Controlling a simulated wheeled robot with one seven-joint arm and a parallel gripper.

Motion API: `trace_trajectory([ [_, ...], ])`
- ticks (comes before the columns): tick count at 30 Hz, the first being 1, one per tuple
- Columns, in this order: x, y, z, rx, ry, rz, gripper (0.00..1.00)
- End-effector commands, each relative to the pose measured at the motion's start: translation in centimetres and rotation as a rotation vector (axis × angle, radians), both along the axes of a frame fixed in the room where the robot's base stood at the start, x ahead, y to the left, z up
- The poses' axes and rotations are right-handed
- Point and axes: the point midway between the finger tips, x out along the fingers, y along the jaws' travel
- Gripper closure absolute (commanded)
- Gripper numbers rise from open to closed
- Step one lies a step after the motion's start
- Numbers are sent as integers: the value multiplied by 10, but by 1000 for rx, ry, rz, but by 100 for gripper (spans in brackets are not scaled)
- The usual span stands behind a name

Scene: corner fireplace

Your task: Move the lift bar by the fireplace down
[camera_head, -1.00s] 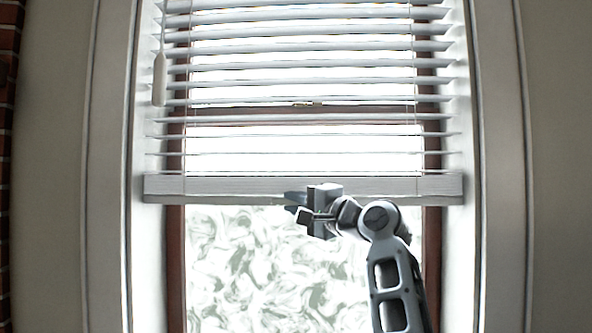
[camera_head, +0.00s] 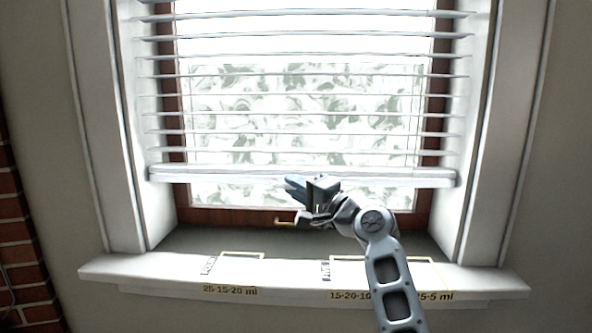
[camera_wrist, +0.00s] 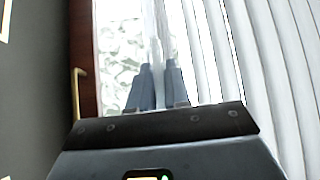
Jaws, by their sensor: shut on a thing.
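The lift bar (camera_head: 400,179) is the white bottom rail of the window blind, hanging level across the window in the head view, a little above the sill. My gripper (camera_head: 297,187) is at the middle of the bar, reaching in from below right. In the wrist view the white bar (camera_wrist: 152,30) runs between the two blue-grey fingers of my gripper (camera_wrist: 159,80), which are shut on it. The part of the bar between the fingers is hidden.
White slats (camera_head: 310,75) hang above the bar. Below are a brass window handle (camera_head: 286,222), also in the wrist view (camera_wrist: 76,92), and a white sill (camera_head: 130,269) with yellow outlines and labels. A brick wall (camera_head: 17,225) stands at the left.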

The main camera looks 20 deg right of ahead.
Motion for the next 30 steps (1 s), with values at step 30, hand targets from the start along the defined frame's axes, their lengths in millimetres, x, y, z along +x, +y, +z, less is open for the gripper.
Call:
trace_trajectory([
  [30,0,-1,-72,0,1,-2,73],
])
